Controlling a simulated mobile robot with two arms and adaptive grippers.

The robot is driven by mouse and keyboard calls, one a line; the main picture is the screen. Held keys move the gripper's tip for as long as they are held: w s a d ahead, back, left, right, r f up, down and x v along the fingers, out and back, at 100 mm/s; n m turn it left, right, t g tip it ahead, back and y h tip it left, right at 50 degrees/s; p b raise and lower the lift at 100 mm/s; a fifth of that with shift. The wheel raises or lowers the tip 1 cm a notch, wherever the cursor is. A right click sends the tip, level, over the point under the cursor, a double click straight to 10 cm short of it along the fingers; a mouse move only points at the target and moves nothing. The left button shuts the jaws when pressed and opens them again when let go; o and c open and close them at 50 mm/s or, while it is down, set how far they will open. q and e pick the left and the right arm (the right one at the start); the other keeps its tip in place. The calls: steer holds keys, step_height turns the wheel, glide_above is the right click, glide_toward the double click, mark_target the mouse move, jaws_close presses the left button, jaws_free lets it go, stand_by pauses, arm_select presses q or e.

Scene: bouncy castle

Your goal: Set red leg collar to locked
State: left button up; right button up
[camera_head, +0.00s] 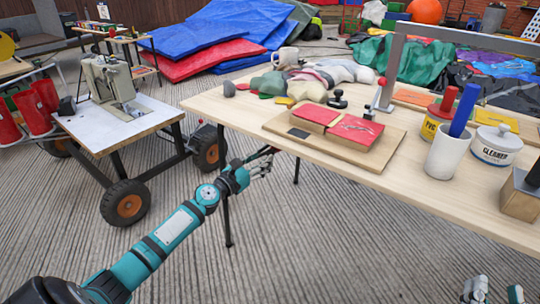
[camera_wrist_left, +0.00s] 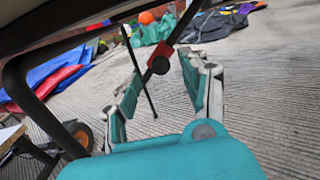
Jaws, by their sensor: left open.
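In the left wrist view, a red collar (camera_wrist_left: 152,76) with a dark round knob sits on a dark slanting table leg. The collar shows between the fingertips of my left gripper (camera_wrist_left: 162,64), beyond or between them; I cannot tell whether they touch it. In the head view, my left gripper (camera_head: 266,161) is open at the near left edge of the wooden table (camera_head: 232,113), below the top. The collar cannot be made out in the head view. My right gripper (camera_head: 495,288) is at the bottom right with its fingers apart, partly cut off.
A wheeled sewing cart (camera_head: 135,112) stands left. Blue and red mats (camera_head: 215,45) lie behind. The grey floor below is mostly clear.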

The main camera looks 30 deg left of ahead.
mark_target(270, 150)
arm_select(q)
steer(key=w, duration=0.2)
steer(key=w+b, duration=0.1)
steer(key=w, duration=0.1)
steer(key=shift+w+d+f, duration=0.1)
steer(key=shift+w+d, duration=0.1)
steer(key=shift+w, duration=0.45)
arm_select(e)
steer(key=s+r+t+y, duration=0.1)
steer(key=s+r+t, duration=0.2)
steer(key=r+t, duration=0.1)
steer(key=shift+s+r, duration=0.15)
steer(key=shift+r, duration=0.5)
arm_select(q)
steer(key=shift+c, duration=0.2)
jaws_close()
